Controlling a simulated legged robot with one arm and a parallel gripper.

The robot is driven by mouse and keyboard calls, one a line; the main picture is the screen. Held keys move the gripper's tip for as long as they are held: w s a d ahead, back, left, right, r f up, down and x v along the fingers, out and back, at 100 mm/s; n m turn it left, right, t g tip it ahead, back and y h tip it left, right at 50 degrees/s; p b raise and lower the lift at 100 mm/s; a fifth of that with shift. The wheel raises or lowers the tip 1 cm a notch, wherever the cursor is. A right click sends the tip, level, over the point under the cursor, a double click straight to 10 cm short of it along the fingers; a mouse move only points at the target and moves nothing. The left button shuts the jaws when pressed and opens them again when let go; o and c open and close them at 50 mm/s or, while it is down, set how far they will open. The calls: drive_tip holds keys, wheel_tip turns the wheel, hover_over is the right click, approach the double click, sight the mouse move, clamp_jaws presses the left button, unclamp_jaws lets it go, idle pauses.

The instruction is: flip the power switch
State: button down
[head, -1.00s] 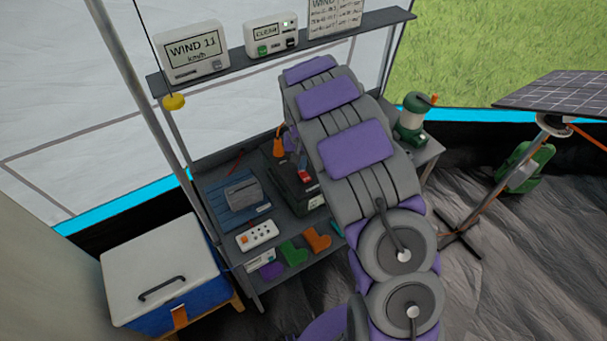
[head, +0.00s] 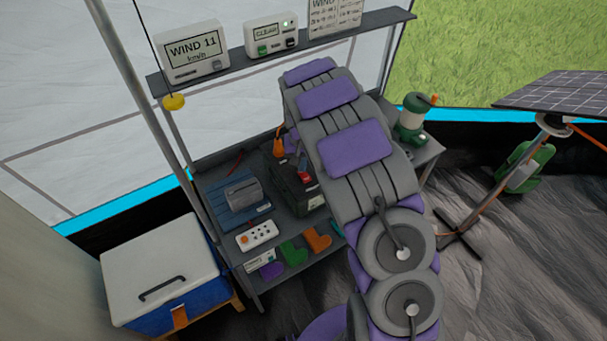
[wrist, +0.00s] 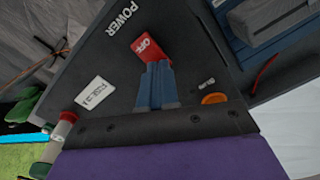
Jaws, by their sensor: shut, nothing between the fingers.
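The power switch (wrist: 148,49) is a red rocker with white "OFF" lettering, set in the top of a dark box (wrist: 115,65) beside the word "POWER" in the wrist view. In the head view the red switch (head: 304,177) and the dark box (head: 291,193) are partly visible beside my arm. My gripper (wrist: 156,66) has blue fingers that are shut and empty. Their tips overlap the lower edge of the switch in the wrist view; I cannot tell whether they touch it. My arm hides most of the gripper in the head view.
An orange round part (wrist: 214,98) and a white label (wrist: 95,93) lie on either side of my fingers.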

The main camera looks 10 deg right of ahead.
drive_tip(key=shift+f, duration=0.5)
drive_tip(key=shift+r, duration=0.1)
idle(0.3)
drive_tip(key=shift+r+p, duration=1.45)
drive_tip(key=shift+r, duration=1.95)
drive_tip(key=s+d+r, duration=0.2)
drive_tip(key=s+r, duration=0.8)
drive_tip(key=s+a+r+n+g, duration=0.1)
drive_tip(key=s+r, duration=0.2)
drive_tip(key=s, duration=1.3)
drive_tip(key=s+a+r+n, duration=0.1)
drive_tip(key=s+r, duration=0.2)
drive_tip(key=s, duration=1.3)
drive_tip(key=shift+r+g, duration=0.2)
drive_tip(key=shift+g, duration=0.2)
